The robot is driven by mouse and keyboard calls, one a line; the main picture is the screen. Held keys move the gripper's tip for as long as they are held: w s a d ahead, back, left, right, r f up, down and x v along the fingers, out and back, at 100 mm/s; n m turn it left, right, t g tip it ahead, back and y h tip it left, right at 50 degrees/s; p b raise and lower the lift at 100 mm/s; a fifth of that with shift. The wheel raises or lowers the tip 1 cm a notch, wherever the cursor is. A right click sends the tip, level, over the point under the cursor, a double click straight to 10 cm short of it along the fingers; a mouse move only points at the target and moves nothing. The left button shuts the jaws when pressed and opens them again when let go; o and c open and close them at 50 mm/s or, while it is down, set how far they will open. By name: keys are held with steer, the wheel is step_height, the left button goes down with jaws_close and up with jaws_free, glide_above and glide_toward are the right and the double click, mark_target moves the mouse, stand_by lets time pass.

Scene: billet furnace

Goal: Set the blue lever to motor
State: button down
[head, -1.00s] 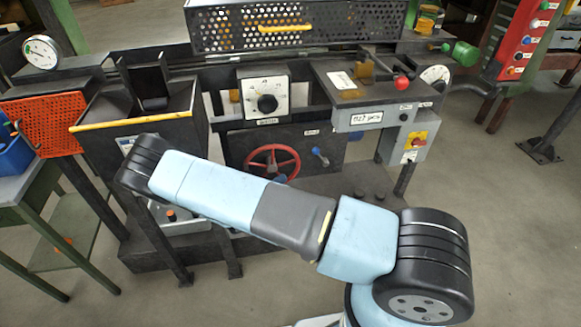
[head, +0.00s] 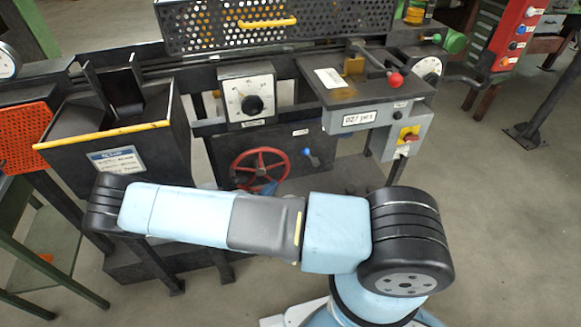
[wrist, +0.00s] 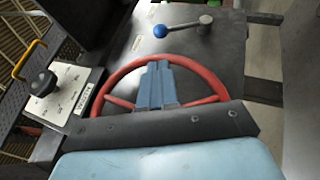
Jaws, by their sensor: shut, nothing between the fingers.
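The blue lever (head: 311,157) is a short arm with a blue ball knob on the dark front panel, right of the red handwheel (head: 261,150). In the wrist view the lever (wrist: 182,26) is at the top centre; its blue knob points left from a grey pivot. My gripper (wrist: 156,66) is shut and empty, its blue fingers in front of the red handwheel (wrist: 112,76) and below the knob, apart from it in the picture. In the head view my arm hides most of the gripper. No motor marking is readable.
A white dial with a black knob (head: 252,103) is above the handwheel. A grey box with a red-knobbed handle (head: 394,80) is at upper right, with a red-and-yellow switch (head: 408,137) below. A yellow-edged hopper (head: 120,125) is left. Open floor (head: 500,230) lies right.

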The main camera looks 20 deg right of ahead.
glide_toward(311, 157)
step_height(311, 157, up, 5)
steer(key=w+d, duration=0.2)
steer(key=shift+w+r, duration=0.15)
steer(key=shift+a+r, duration=0.1)
stand_by(0.4)
